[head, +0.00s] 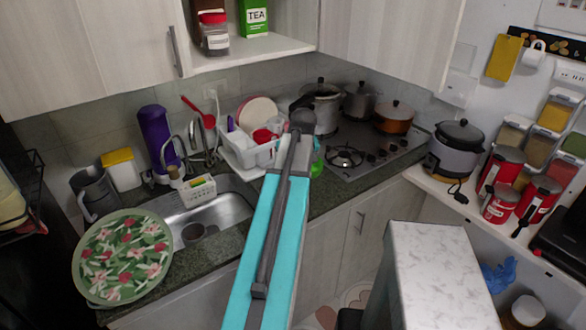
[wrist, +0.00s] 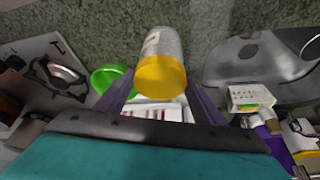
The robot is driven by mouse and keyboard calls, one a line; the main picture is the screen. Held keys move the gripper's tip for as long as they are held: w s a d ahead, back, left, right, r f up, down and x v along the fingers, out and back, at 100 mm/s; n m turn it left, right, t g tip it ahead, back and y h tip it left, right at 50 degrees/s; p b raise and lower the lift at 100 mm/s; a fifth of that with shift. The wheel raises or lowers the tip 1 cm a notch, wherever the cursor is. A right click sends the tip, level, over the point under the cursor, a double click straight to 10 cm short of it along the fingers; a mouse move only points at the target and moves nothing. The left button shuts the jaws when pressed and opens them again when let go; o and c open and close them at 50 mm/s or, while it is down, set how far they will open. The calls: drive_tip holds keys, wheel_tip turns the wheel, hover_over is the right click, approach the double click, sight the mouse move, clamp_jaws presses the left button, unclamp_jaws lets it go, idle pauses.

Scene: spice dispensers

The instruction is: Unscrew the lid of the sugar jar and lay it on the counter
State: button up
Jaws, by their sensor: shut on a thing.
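A jar (wrist: 160,43) with a pale, clear-looking body and a yellow lid (wrist: 162,77) shows in the wrist view, its lid toward the camera. A light label is on its side, but I cannot read it. My gripper (wrist: 161,80) has one finger on each side of the yellow lid and is shut on it. The lid appears to be on the jar. I cannot tell whether the jar touches the dark counter (wrist: 110,30). In the head view my arm hides the gripper and this jar.
The sink (head: 228,207) is left of my arm and the stove (head: 350,155) right. A white dish rack (head: 240,155) stands behind. A green bowl (wrist: 108,74) is close to the jar. A floral tray (head: 122,258) lies at the left. A red-lidded jar (head: 214,40) stands in the cupboard.

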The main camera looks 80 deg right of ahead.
drive_tip(key=shift+s+n+t, duration=0.1)
drive_tip(key=shift+n+t, duration=0.2)
drive_tip(key=shift+n, duration=0.6)
drive_tip(key=shift+y, duration=0.3)
drive_tip(key=shift+s+d+n+t+y, duration=0.15)
drive_tip(key=shift+n+t+y, duration=0.3)
drive_tip(key=shift+n, duration=1.15)
drive_tip(key=n+y, duration=0.1)
drive_tip(key=n, duration=0.1)
drive_tip(key=n+t, duration=0.1)
drive_tip(key=n, duration=0.2)
drive_tip(key=shift+d+r+y, duration=0.1)
drive_tip(key=shift+d+y, duration=0.1)
drive_tip(key=shift+y, duration=0.15)
drive_tip(key=shift+n, duration=0.5)
drive_tip(key=shift+a, duration=0.1)
drive_tip(key=n, duration=0.1)
drive_tip(key=n+y, duration=0.1)
drive_tip(key=n, duration=0.1)
drive_tip(key=n+y+b, duration=0.1)
drive_tip(key=shift+d, duration=0.3)
drive_tip(key=shift+r+n+g+y+b, duration=0.1)
drive_tip(key=shift+n+g+y+b, duration=0.25)
drive_tip(key=shift+n, duration=0.95)
drive_tip(key=shift+n+g+y+b, duration=0.1)
drive_tip(key=shift+n+y, duration=0.45)
drive_tip(key=shift+n, duration=0.75)
